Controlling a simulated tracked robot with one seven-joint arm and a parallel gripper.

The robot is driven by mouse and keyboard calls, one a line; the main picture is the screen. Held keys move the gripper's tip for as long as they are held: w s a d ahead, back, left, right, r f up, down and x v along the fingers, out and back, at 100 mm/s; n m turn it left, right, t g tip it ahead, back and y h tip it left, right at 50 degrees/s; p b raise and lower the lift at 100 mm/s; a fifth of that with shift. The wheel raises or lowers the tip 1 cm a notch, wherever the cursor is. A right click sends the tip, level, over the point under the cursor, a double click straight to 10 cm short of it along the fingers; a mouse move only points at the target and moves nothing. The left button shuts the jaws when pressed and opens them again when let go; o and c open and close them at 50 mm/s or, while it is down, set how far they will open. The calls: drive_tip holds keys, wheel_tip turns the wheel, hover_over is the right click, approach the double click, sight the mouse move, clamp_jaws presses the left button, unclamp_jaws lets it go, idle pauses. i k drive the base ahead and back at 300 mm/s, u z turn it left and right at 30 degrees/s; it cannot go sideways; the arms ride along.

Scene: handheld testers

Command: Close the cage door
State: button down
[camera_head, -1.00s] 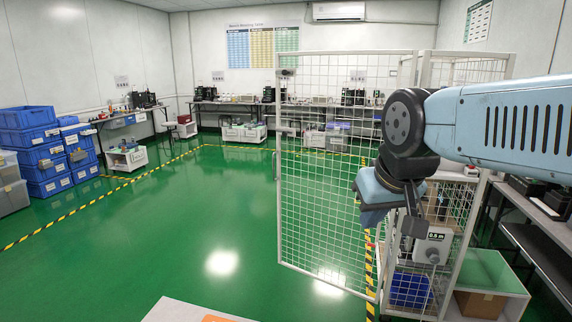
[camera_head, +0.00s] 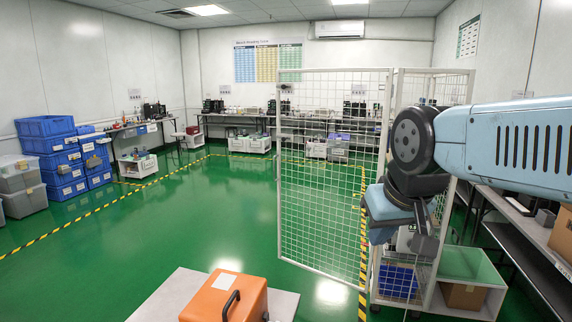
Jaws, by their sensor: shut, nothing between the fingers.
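The cage door (camera_head: 325,190) is a white-framed wire mesh panel in the middle of the head view. It stands open, swung out to the left of the cage (camera_head: 432,88). Its hinge side is at the cage's front post, and its free edge is at the left with a small dark fitting near the top. My gripper (camera_head: 420,248) hangs down to the right of the door, in front of the cage. It is shut and empty. My arm hides part of the cage front and its contents. I cannot tell whether the gripper touches the mesh.
An orange case (camera_head: 222,300) lies on a light tabletop (camera_head: 165,292) at the bottom. A blue bin (camera_head: 397,282) shows low in the cage. A bench (camera_head: 530,235) runs along the right. Blue crates (camera_head: 48,127) stand far left. The green floor (camera_head: 190,225) left of the door is clear.

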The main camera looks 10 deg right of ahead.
sight(391, 88)
drive_tip(key=z, duration=1.35)
drive_tip(key=i, duration=2.2)
drive_tip(key=u, duration=2.15)
drive_tip(key=i, duration=1)
drive_tip(key=z, duration=0.05)
